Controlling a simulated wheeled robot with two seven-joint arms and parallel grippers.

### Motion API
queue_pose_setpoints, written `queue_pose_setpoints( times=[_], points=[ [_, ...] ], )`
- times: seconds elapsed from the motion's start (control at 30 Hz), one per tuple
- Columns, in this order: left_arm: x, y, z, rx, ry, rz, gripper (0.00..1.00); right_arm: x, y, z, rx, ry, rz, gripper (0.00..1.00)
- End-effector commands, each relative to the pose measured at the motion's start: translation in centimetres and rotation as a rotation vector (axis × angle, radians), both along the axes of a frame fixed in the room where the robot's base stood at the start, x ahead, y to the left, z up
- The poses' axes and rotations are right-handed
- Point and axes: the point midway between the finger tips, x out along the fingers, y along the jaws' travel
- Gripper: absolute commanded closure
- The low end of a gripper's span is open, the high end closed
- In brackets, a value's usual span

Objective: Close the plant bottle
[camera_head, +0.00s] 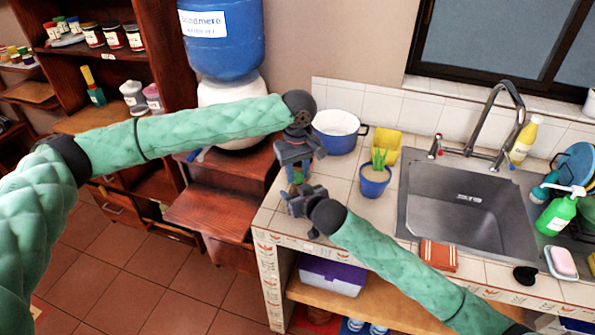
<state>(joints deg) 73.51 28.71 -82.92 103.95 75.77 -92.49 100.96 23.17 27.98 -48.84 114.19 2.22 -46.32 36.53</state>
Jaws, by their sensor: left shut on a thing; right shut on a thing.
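The plant bottle (297,174) shows only as a small blue-green and brown piece between my two grippers, at the left end of the tiled counter. My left gripper (297,158) comes down from above and is shut at the bottle's upper end. My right gripper (294,200) is lower, in front of the counter top's left part, and is shut on the bottle's lower part. The jaws hide most of the bottle. I cannot tell whether its cap is on or how it is seated.
A blue pot with a green plant (375,182) stands right of the grippers. Behind it are a yellow container (387,143) and a blue-white pot (337,132). The sink (467,205) is further right. A blue water dispenser (225,45) stands behind my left arm.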

Motion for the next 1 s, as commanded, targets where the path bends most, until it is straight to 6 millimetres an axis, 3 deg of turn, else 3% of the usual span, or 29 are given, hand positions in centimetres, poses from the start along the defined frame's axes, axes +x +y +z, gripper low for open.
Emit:
queue_pose_setpoints(
  times=[0.4, 0.7, 0.73, 0.8, 0.83, 1.0],
  points=[
    [0.0, -0.02, 0.01, -0.001, 0.001, -0.283, 0.96, -0.04, 0.01, -0.09, 0.0, 0.001, 0.0, 1.0],
    [0.0, -0.01, 0.0, 0.0, 0.0, -0.297, 0.96, -0.04, 0.01, -0.09, 0.0, 0.001, 0.0, 1.0],
    [0.0, -0.01, 0.0, 0.0, 0.0, -0.297, 0.65, -0.04, 0.01, -0.09, 0.0, 0.001, 0.0, 1.0],
    [0.0, -0.01, 0.0, 0.0, 0.0, -0.297, 0.51, -0.03, 0.02, -0.09, 0.0, 0.001, 0.0, 1.0],
    [0.0, -0.01, 0.0, 0.0, 0.0, -0.297, 0.47, -0.03, 0.02, -0.09, 0.0, 0.001, 0.0, 1.0],
    [0.01, 0.0, -0.01, 0.0, 0.0, -0.296, 0.47, -0.03, 0.02, -0.09, 0.0, 0.001, 0.0, 1.0]
  ],
)
